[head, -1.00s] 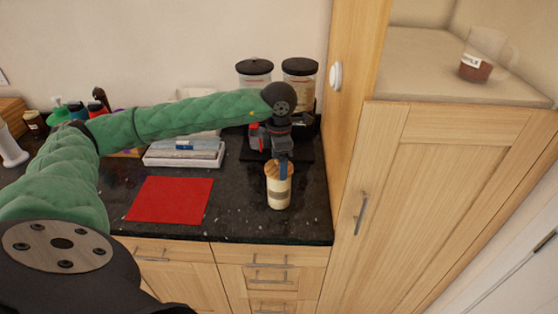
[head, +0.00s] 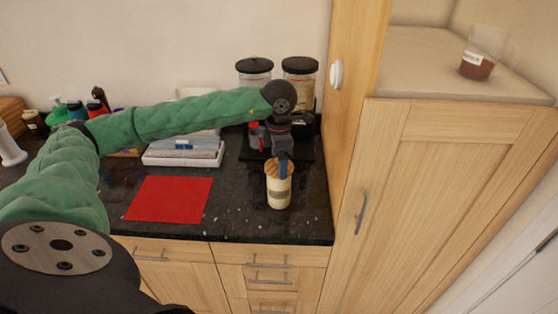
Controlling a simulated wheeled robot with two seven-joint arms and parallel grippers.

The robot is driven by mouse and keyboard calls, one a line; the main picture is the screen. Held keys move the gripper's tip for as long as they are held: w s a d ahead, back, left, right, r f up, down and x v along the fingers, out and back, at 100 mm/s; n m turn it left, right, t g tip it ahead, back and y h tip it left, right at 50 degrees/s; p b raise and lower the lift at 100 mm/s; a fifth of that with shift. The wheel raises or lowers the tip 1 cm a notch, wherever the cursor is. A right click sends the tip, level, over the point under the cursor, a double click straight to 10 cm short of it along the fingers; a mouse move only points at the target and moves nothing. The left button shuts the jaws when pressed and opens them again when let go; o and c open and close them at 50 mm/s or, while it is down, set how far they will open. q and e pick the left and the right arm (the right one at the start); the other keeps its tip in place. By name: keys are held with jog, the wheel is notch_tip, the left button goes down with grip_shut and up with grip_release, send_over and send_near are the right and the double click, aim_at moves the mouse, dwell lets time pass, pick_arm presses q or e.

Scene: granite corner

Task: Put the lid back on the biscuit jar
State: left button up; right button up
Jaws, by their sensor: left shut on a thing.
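The biscuit jar (head: 278,192) is a small cream jar with a label, upright on the dark granite counter near its front right. A brown wooden lid (head: 271,170) sits at the top of the jar; I cannot tell if it is fully seated. My left gripper (head: 283,168) points down from above and is shut on the lid, its blue fingers hiding part of it. My right gripper is not in view.
A red mat (head: 169,199) lies left of the jar. Behind are a white tray (head: 183,153) and two black-lidded canisters (head: 254,70) (head: 300,72). A tall wooden cabinet side (head: 352,90) bounds the counter on the right.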

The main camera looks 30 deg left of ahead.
pick_arm(q)
jog(key=b, duration=0.3)
jog(key=shift+f, duration=0.2)
dwell(3.2)
jog(key=o, duration=1)
jog(key=shift+r, duration=0.1)
jog(key=shift+r+p, duration=0.85)
jog(key=shift+r, duration=2.55)
grip_shut()
